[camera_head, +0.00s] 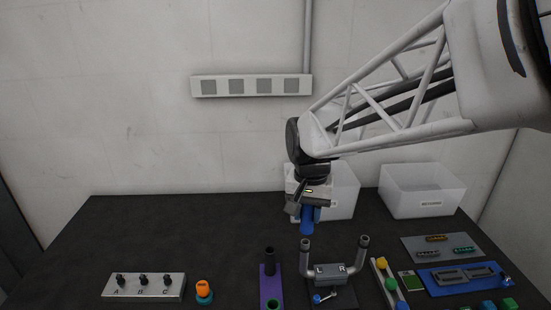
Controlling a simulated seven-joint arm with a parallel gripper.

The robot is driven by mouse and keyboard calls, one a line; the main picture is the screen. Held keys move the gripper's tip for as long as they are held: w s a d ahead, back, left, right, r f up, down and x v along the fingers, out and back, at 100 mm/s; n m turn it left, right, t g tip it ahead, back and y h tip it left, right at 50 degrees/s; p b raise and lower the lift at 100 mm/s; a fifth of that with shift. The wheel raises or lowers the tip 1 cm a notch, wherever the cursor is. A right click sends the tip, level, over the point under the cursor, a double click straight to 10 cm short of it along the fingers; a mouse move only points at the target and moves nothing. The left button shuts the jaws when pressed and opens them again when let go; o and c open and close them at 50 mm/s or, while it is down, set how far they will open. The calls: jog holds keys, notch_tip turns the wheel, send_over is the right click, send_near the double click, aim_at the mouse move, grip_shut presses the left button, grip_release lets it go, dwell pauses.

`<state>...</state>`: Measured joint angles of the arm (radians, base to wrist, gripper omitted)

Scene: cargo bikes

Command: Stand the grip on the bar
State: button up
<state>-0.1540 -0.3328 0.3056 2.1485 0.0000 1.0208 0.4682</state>
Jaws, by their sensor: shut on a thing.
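My gripper (308,205) is shut on a blue cylindrical piece, which looks like a grip (307,222). The grip hangs roughly upright below the jaws, its upper part hidden by them. It appears above and behind the bar, close to the bar's left upright end in the picture. The bar (360,269) is a grey U shape with two upturned open ends, held by a grey block marked L and R (330,275). Both ends look bare. From this one view I cannot tell the exact gap between grip and bar.
A purple holder (263,285) with a black cylinder (269,260) stands left of the bar. A switch box (143,290) and an orange-topped piece (203,288) are farther left. Coloured buttons (381,263), a blue tray (440,288) and white bins (425,190) lie right and behind.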

jog(key=shift+f, duration=1.75)
jog(key=shift+f, duration=0.95)
dwell(0.5)
jog(key=o, duration=1)
jog(key=shift+r, duration=0.1)
notch_tip(320, 180, up, 8)
jog(key=shift+f, duration=0.2)
dwell(0.4)
